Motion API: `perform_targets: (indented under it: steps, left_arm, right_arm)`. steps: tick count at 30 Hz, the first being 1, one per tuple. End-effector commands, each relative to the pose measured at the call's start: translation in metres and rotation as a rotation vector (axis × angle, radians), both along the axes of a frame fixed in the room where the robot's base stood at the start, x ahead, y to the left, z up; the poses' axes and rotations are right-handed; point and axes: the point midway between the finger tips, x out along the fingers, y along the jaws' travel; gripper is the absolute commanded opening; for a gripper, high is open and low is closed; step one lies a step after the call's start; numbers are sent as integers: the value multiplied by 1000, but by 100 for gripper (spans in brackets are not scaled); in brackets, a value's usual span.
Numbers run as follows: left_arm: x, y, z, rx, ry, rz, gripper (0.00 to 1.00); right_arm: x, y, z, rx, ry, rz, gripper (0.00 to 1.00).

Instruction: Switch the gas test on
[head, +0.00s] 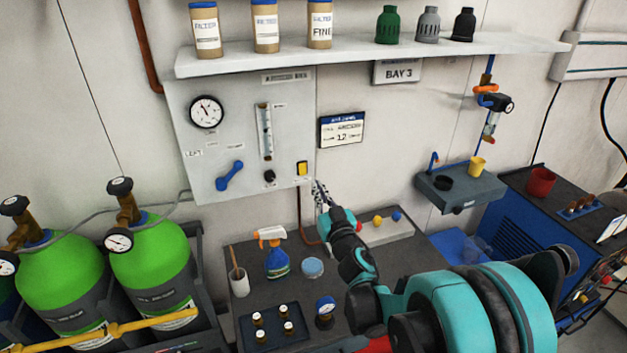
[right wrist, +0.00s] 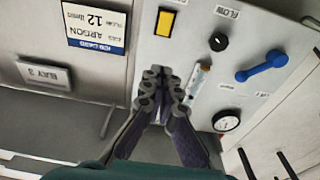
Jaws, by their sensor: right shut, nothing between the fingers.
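The gas panel (head: 240,110) is a pale grey plate on the wall. A yellow rocker switch (head: 302,168) in a dark frame sits near its lower right edge; it also shows in the right wrist view (right wrist: 165,22). My right gripper (head: 318,187) is just right of and below the switch, in front of the panel's edge. In the right wrist view its fingers (right wrist: 158,78) are together and empty, apart from the switch in the picture. Whether they touch the panel cannot be told. My left gripper is not in view.
A black flow knob (head: 269,177), a blue lever (head: 230,176) and a round gauge (head: 206,111) share the panel. A shelf (head: 370,55) with jars runs above. A spray bottle (head: 276,255) stands on the bench below; green cylinders (head: 150,260) are at left.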

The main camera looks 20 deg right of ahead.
Motion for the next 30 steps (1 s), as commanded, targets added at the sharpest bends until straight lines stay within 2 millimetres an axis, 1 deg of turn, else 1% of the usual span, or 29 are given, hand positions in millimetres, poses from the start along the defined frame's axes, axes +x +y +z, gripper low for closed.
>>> perform_targets:
  steps: [1,3,6,23,26,29,30]
  left_arm:
    - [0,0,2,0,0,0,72]
    - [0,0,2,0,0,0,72]
    - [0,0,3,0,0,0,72]
    - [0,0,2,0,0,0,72]
    - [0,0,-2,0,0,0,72]
    - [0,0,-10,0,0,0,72]
    - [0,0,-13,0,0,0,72]
  right_arm:
    - [-7,0,2,-1,0,-1,0]
    - [-14,0,2,0,0,-1,0]
    - [-19,0,2,0,0,-1,0]
    - [-21,0,2,2,4,-8,0]
    - [-27,-5,3,8,29,-50,0]
    - [-43,-12,-2,22,99,-128,0]
    - [-53,-14,-7,29,144,-162,0]
